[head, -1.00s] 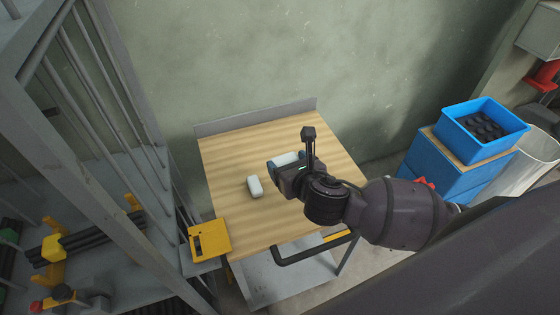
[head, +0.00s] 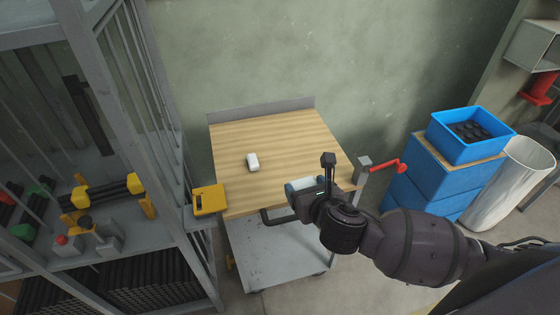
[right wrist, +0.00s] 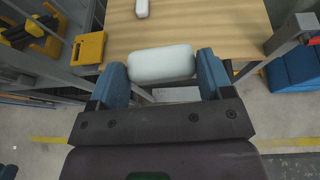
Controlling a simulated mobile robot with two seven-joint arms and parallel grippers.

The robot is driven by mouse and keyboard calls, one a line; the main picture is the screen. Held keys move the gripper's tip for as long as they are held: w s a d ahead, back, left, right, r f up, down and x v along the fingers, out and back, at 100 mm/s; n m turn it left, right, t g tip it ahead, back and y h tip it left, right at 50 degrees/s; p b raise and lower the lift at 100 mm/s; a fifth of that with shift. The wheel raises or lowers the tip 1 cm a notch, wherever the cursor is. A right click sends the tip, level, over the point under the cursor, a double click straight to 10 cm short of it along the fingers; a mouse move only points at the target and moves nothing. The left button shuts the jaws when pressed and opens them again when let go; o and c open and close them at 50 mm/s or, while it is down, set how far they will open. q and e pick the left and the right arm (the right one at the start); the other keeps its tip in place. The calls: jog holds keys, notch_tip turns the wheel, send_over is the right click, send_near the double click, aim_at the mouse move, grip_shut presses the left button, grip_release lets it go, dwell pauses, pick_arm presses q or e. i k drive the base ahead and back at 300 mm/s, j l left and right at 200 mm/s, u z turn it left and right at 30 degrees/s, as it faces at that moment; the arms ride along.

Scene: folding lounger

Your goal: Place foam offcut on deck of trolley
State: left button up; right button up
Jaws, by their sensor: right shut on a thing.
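My right gripper (head: 305,187) is shut on a white rounded block that looks like the foam offcut (right wrist: 162,63). One blue-padded finger is at each end of the block in the right wrist view. The gripper holds it near the front right edge of the trolley's wooden top (head: 290,140), by the handle. Whether it touches the trolley cannot be told. A second, smaller white block (head: 252,162) lies on the wooden top, apart from the gripper. Below the top is a bare grey lower shelf (head: 265,245). My left gripper is not in view.
A yellow box (head: 209,200) sits at the trolley's front left corner. A grey clamp-like part with a red crank (head: 388,167) is at the right edge. A metal rack (head: 130,80) stands left; blue boxes (head: 430,185) stand right. Most of the wooden top is clear.

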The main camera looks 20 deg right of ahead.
aim_at(303, 155)
jog(key=k+j+u, duration=0.1)
jog(key=k+u, duration=0.25)
jog(key=k, duration=0.2)
jog(key=u, duration=1.15)
jog(key=k+l, duration=0.1)
jog(key=l, duration=0.85)
jog(key=k+l, duration=0.15)
jog(key=l, duration=0.35)
jog(key=k+l, duration=0.1)
jog(key=l, duration=0.35)
jog(key=k+l+u, duration=0.1)
jog(key=l, duration=0.4)
jog(key=k+l, duration=0.1)
jog(key=l, duration=0.35)
jog(key=k+l, duration=0.1)
jog(key=l, duration=0.4)
jog(key=k+l, duration=0.1)
jog(key=l, duration=0.35)
